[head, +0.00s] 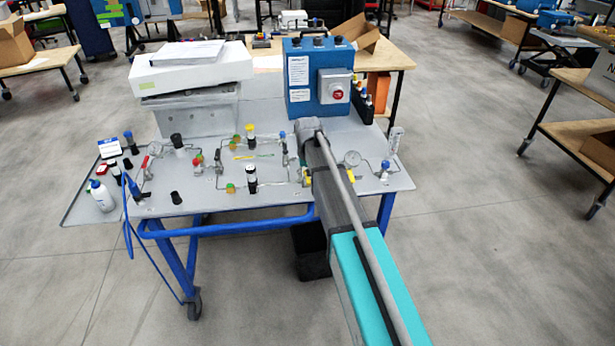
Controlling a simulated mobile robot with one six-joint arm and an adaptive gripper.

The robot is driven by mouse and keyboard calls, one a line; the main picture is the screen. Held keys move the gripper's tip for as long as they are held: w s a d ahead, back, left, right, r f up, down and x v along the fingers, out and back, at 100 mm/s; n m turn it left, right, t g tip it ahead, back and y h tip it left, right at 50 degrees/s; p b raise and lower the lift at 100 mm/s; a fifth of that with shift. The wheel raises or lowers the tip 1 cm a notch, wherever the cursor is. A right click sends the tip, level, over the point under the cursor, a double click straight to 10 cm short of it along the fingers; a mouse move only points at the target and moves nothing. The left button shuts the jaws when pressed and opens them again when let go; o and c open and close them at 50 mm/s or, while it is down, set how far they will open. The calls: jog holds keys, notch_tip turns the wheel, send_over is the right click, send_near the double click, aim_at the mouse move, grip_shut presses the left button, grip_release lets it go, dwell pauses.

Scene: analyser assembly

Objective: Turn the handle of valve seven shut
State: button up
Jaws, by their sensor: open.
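The analyser panel is a grey-topped bench (160,208) with thin metal tubing and several small valves. No label is legible, so I cannot tell which is valve seven. A red-handled valve (146,162) is at the left, and a valve with red and green parts (198,164) is right of it. A blue-topped fitting (283,136) stands near the middle, just left of my arm. My arm reaches from the bottom right over the right half of the bench. My gripper cannot be made out; my arm covers that area, including part of the tubing.
A blue control box (303,85) with a red button and a white instrument (190,72) stand at the back. A white bottle (101,196) is at the left edge. A black bin (309,262) stands below.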

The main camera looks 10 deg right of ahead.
jog(key=shift+d+n, duration=0.15)
jog(key=shift+n, duration=0.25)
jog(key=shift+w+d+n, duration=0.1)
jog(key=shift+d+n, duration=0.2)
jog(key=shift+n, duration=0.55)
jog(key=shift+w+d+n, duration=0.1)
jog(key=shift+d+n, duration=0.2)
jog(key=shift+n, duration=0.55)
jog(key=n, duration=0.2)
jog(key=d+n, duration=0.1)
jog(key=shift+w+n, duration=0.25)
jog(key=shift+n, duration=0.05)
jog(key=shift+r+p, duration=0.25)
jog(key=shift+p, duration=0.05)
notch_tip(320, 180, up, 13)
jog(key=p, duration=1.3)
jog(key=s+d+f+m+b, duration=0.1)
jog(key=s+f+m+b, duration=0.6)
jog(key=s+f+b, duration=2)
jog(key=shift+f+m+b, duration=0.3)
jog(key=shift+f+b, duration=0.15)
jog(key=shift+b, duration=0.05)
jog(key=shift+d+r, duration=0.1)
